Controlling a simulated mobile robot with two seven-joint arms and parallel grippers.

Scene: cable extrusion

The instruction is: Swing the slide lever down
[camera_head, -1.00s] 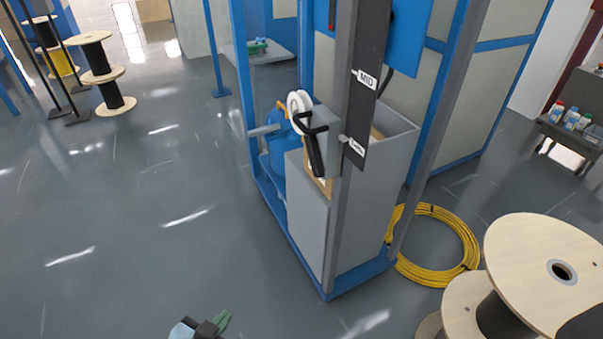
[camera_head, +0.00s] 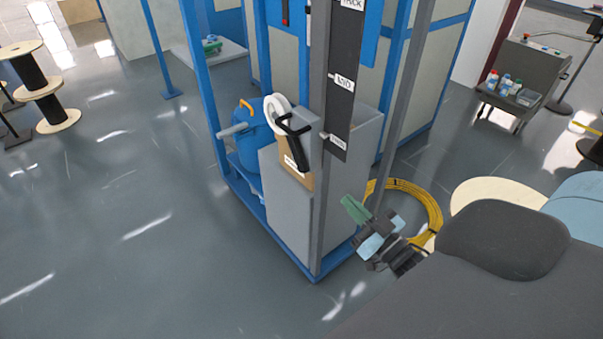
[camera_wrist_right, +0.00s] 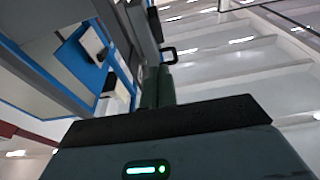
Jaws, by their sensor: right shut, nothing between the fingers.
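A black lever with a short crossbar (camera_head: 297,145) hangs down at a slant beside a white round wheel (camera_head: 276,112) on the blue and grey machine. I cannot tell for certain that it is the slide lever. A black handle (camera_wrist_right: 168,54) also shows just beyond the fingertips in the right wrist view. My right gripper (camera_head: 351,207), with green fingers, is shut and empty. It appears in front of the machine's right side, below and right of the lever, apart from it in the head view. The fingers (camera_wrist_right: 158,84) also show in the wrist view. My left gripper is out of view.
A grey upright post (camera_head: 320,130) and a black strip with labels such as MID (camera_head: 342,90) stand right of the lever. A grey box (camera_head: 285,210) is below it. A yellow cable coil (camera_head: 420,200) lies on the floor.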

